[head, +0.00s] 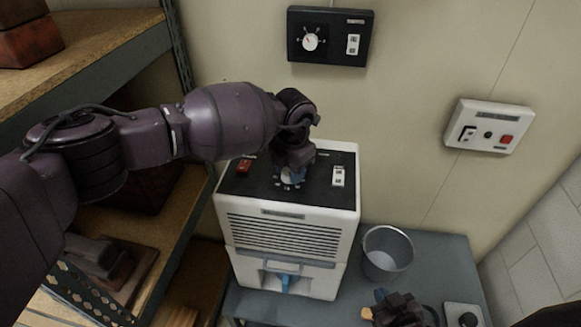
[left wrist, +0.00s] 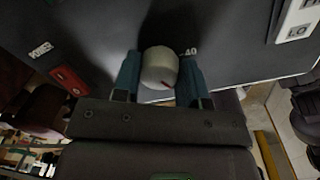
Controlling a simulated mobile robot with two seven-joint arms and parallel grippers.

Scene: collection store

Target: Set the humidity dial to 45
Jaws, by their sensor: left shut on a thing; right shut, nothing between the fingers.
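The humidity dial (left wrist: 160,65) is a pale round knob on the dark top panel (left wrist: 225,50) of a white dehumidifier (head: 290,225). In the left wrist view its red pointer mark faces the lower right, and a printed 40 shows to its right; other scale numbers are hidden. My left gripper (head: 291,174) reaches down onto the panel. In the left wrist view its blue fingers (left wrist: 160,78) are shut on the dial, one on each side. In the head view the gripper mostly covers the dial. My right gripper (head: 380,301) is shut and empty, low at the right.
A red power switch (head: 244,166) and a white HI/LO switch (head: 338,176) flank the dial. A grey bucket (head: 386,254) stands on the grey table (head: 335,305) beside the dehumidifier. Wall boxes (head: 330,37) (head: 489,126) hang behind. Shelving (head: 90,55) stands left.

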